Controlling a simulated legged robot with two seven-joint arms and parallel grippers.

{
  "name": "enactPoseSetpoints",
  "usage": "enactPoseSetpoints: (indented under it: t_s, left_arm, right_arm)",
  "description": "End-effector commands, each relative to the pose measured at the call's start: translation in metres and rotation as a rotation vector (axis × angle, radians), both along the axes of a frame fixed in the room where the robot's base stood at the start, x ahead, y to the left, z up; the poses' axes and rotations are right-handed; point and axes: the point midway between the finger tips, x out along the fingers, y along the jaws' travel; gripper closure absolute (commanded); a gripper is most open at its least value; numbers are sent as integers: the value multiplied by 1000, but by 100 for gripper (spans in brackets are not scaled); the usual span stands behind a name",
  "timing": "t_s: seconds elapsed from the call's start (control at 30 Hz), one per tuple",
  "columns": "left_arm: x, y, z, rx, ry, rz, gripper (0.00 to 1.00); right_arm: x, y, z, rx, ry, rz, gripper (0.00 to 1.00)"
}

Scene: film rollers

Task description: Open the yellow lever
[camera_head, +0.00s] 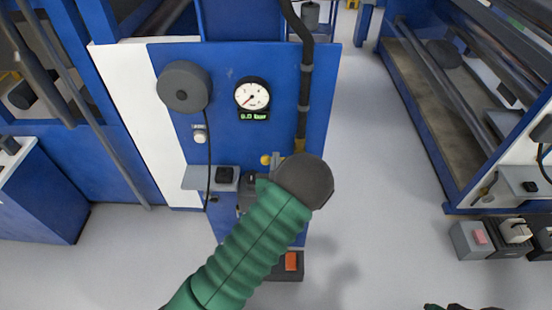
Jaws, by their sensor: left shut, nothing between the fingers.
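A blue panel (232,135) stands ahead, with a black pipe (305,85) running down its right side. A small yellow part (299,146) shows at the pipe's lower end, and a small yellow knob (265,160) shows to its left. These look like parts of the yellow lever, but my dark wrist hides much of this area. My left gripper (277,160) is shut and empty, its small grey fingers just past the wrist, close to the yellow knob. I cannot tell whether they touch it. My right gripper is not clearly in view.
A round gauge (252,95) and a grey disc (184,87) are on the panel. A small shelf (205,178) juts out below. A pedal box with an orange-red top (290,262) is on the floor. Roller machinery (450,110) stands right, with open floor between.

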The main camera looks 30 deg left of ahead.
Motion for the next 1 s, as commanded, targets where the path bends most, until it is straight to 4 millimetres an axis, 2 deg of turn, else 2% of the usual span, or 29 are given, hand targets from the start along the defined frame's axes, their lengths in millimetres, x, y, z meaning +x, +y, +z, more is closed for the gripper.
enactPoseSetpoints:
  t_s: [0.17, 0.63, 0.87, 1.0]
  left_arm:
    - [1, 1, -11, -1, -1, 0, 100]
    - [1, 1, -14, -17, -11, 1, 100]
    - [0, 3, -25, -94, -59, 3, 100]
    - [-1, 5, -36, -179, -112, 3, 100]
  right_arm:
    - [0, 0, 3, 0, 0, 0, 46]
    - [0, 0, -2, 0, 0, 0, 46]
    - [0, 0, -22, 0, 0, 0, 46]
    - [0, 0, -42, 0, 0, 0, 46]
